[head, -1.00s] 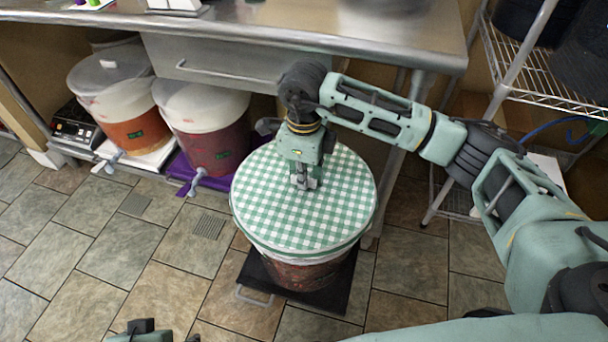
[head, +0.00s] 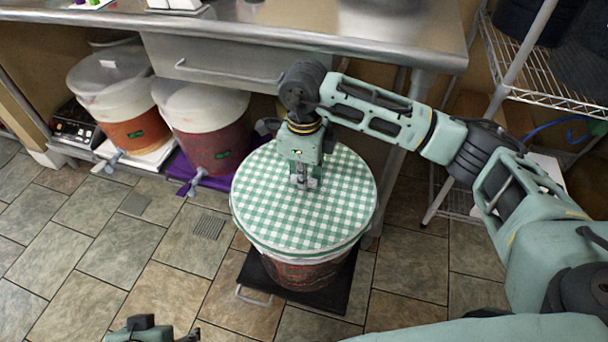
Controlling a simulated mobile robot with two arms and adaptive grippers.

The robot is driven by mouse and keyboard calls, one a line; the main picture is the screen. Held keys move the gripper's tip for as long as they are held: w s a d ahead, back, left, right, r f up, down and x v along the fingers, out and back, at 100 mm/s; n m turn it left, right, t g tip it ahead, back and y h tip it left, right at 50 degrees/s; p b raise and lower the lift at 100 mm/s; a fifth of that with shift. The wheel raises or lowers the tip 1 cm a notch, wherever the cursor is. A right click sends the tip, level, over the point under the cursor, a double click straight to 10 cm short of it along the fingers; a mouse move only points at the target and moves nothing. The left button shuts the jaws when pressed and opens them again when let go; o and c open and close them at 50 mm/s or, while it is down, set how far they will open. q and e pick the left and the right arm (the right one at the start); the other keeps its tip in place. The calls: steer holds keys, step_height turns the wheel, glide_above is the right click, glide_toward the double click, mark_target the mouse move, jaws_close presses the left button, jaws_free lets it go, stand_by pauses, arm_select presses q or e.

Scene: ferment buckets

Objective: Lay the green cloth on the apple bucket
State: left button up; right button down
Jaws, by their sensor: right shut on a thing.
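The green and white checked cloth (head: 270,205) lies spread flat over the top of a round bucket (head: 305,274) and covers its opening. The cloth's edge hangs slightly over the rim. The bucket's lower wall shows dark reddish contents; the cloth hides its inside.
The bucket stands on a black wheeled base (head: 335,292) with a handle. Two white-topped buckets with taps, one orange (head: 135,132) and one dark red (head: 215,150), stand left under the steel table (head: 330,38). A wire shelf (head: 540,80) is at right. The tiled floor at left is clear.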

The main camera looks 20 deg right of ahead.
arm_select(q)
steer(key=shift+w+d, duration=0.1)
steer(key=shift+w, duration=0.15)
stand_by(0.6)
steer(key=shift+w+d+r+t, duration=0.1)
steer(key=shift+w+r+t, duration=0.1)
steer(key=shift+w+t, duration=0.15)
arm_select(e)
steer(key=c, duration=1.8)
jaws_free()
steer(key=shift+f, duration=0.1)
steer(key=shift+o, duration=0.6)
arm_select(q)
steer(key=shift+s+f, duration=0.15)
steer(key=shift+s, duration=0.05)
arm_select(e)
steer(key=o, duration=0.5)
steer(key=shift+c, duration=0.2)
arm_select(q)
steer(key=shift+w, duration=0.1)
